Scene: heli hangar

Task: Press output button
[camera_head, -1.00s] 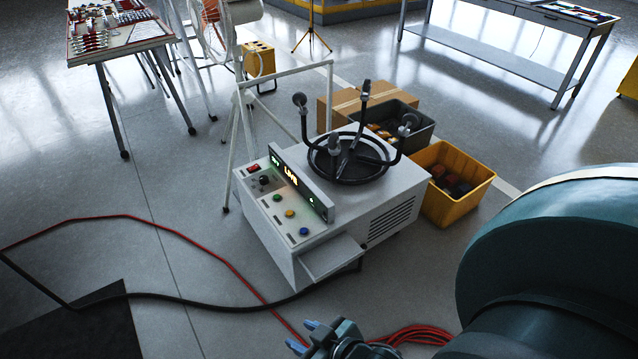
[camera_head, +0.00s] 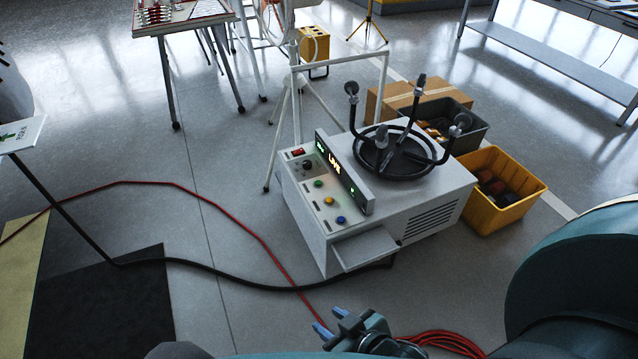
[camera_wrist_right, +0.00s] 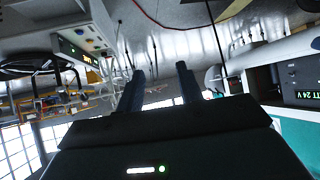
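A white machine (camera_head: 425,205) stands on the floor with a sloped control panel (camera_head: 309,197). The panel carries a green button (camera_head: 318,184), a yellow button (camera_head: 329,201) and a blue button (camera_head: 341,220). Their labels are too small to read, so I cannot tell which is the output button. A red switch (camera_head: 298,152), a black knob (camera_head: 307,165) and a lit display (camera_head: 336,162) are beside them. My right gripper (camera_head: 331,322), blue-tipped, is below and in front of the machine, apart from it. The right wrist view shows its fingers (camera_wrist_right: 161,82) apart and empty. My left gripper is out of view.
A small white shelf (camera_head: 365,248) juts from the machine's front. A yellow bin (camera_head: 500,205) and a grey bin (camera_head: 470,135) stand at its right. A black cable (camera_head: 215,274) and a red cable (camera_head: 235,218) cross the floor. Open floor lies left of the machine.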

